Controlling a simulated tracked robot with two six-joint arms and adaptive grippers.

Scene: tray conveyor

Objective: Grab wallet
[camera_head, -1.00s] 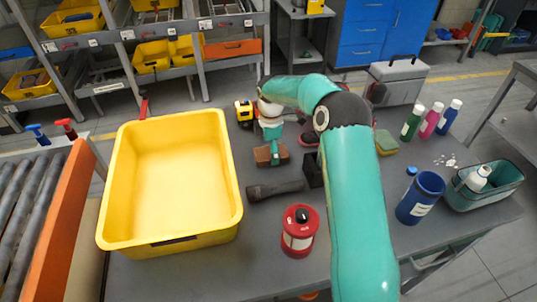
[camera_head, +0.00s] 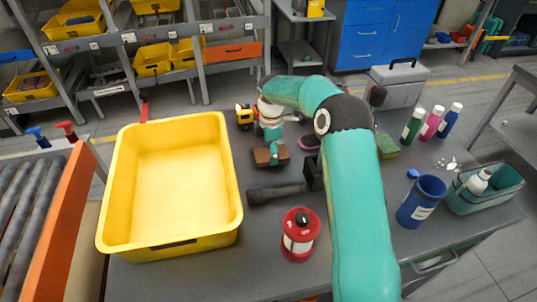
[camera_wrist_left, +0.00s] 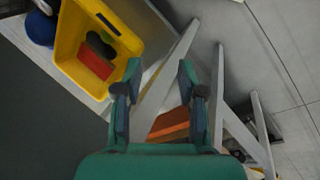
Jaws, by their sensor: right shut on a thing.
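The brown wallet (camera_head: 262,156) is at the middle of the grey table in the head view, just right of the yellow tray. My right gripper (camera_head: 272,152) reaches it from above and is shut on it, with brown showing on both sides of the fingers. I cannot tell whether the wallet still touches the table. My left gripper (camera_wrist_left: 159,75) shows only in the left wrist view, with its fingers apart and nothing between them.
The large empty yellow tray (camera_head: 232,190) stands left of the wallet. A dark flashlight (camera_head: 275,193) and a red lantern (camera_head: 300,233) lie nearer. A toy truck (camera_head: 244,115) is behind. Bottles, a blue cup (camera_head: 420,200) and a teal basket (camera_head: 487,188) are at the right.

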